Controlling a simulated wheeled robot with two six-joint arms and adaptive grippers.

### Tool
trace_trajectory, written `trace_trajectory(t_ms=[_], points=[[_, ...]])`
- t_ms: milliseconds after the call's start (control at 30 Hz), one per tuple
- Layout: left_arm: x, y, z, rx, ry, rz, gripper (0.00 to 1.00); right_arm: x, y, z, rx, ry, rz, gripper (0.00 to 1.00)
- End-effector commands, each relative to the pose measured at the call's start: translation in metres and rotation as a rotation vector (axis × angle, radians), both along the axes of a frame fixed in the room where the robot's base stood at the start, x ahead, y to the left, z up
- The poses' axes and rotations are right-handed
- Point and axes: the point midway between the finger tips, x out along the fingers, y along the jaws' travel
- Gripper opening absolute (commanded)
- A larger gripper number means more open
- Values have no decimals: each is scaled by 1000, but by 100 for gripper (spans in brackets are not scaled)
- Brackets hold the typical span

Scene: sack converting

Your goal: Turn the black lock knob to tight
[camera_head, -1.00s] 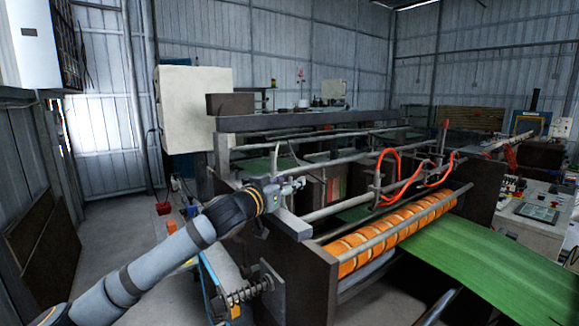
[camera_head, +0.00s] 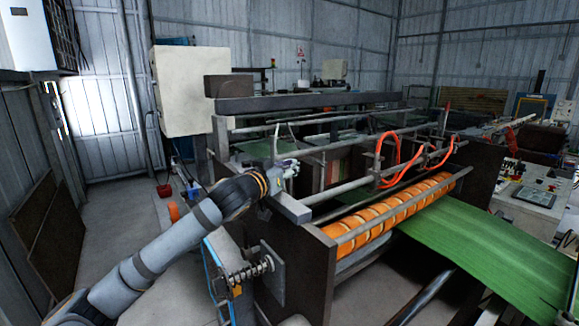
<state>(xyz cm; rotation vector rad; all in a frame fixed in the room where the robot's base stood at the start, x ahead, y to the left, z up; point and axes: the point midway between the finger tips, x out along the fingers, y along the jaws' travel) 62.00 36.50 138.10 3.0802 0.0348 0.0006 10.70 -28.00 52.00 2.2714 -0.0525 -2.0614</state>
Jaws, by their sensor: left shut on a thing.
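My left gripper (camera_head: 288,170) is at the near left corner of the sack machine, just above the end of its side frame (camera_head: 292,208). The arm comes up from the lower left. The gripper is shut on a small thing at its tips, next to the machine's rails. The black lock knob cannot be made out; the gripper and the small scale hide what is held. My right gripper is not in view.
An orange-ringed roller (camera_head: 395,213) and a green sheet (camera_head: 490,250) lie to the right. A threaded rod with a spring (camera_head: 247,270) sticks out below the arm. Orange hoses (camera_head: 388,160) loop over the rails. Grey floor (camera_head: 120,225) is open at left.

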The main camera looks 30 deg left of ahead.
Motion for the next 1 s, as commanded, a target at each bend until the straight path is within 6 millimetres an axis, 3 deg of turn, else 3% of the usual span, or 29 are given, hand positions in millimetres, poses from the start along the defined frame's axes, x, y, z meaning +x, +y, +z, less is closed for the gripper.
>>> trace_trajectory(t_ms=[367,600,1000], points=[[0,-1,-3,-1,6,-19,0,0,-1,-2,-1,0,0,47],[0,-3,-4,3,10,-126,0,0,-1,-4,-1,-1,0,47],[-2,-12,1,-1,11,-352,0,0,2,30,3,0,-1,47]])
